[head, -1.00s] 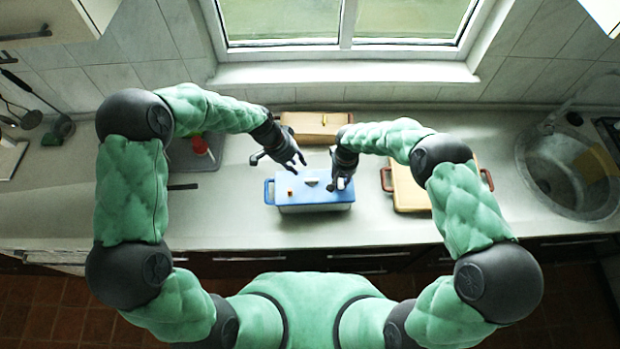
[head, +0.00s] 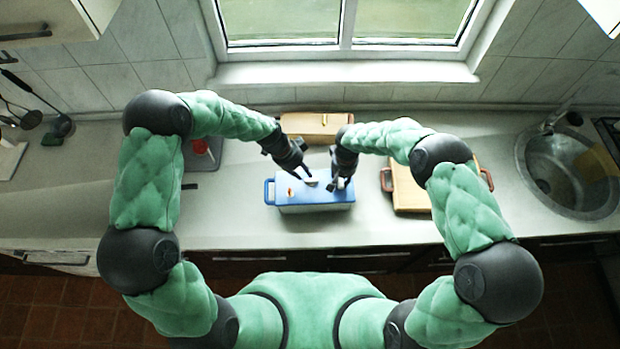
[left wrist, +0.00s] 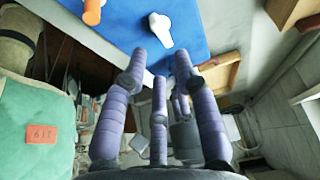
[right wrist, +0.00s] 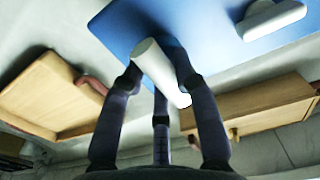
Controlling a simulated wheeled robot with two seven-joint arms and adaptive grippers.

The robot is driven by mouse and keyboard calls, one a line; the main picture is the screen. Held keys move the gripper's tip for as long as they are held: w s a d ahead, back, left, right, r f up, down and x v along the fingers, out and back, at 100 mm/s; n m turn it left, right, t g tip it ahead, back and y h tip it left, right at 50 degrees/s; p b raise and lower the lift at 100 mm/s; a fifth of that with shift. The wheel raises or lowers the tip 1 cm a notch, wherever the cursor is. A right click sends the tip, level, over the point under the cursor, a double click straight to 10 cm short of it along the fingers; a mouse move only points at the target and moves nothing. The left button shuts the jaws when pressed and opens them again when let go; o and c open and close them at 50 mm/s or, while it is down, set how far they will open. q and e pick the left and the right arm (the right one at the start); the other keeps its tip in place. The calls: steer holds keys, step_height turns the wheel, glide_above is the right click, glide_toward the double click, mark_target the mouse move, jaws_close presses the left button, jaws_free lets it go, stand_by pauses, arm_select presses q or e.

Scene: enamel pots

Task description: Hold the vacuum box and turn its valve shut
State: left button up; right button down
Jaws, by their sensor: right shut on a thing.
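The vacuum box (head: 284,201) stands on the counter, with a pale body and a blue lid. On its lid are a small orange part (head: 291,191) and a white valve lever (head: 312,182). The lever also shows ahead of the fingers in the left wrist view (left wrist: 161,28). My left gripper (head: 304,176) is open and empty, just behind the lever and apart from it. My right gripper (head: 342,182) is shut on a white upright handle (right wrist: 158,68) at the lid's right end.
A wooden-coloured box (head: 318,124) stands behind, by the window. Another tan box with reddish handles (head: 408,194) is close on the right. A sink (head: 560,180) lies far right. A grey tray with a red item (head: 200,146) is left; counter in front is clear.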

mark_target(311, 180)
arm_select(q)
steer(key=x, duration=0.6)
steer(key=shift+d+f, duration=0.15)
steer(key=shift+f, duration=0.2)
steer(key=shift+c, duration=0.3)
jaws_close()
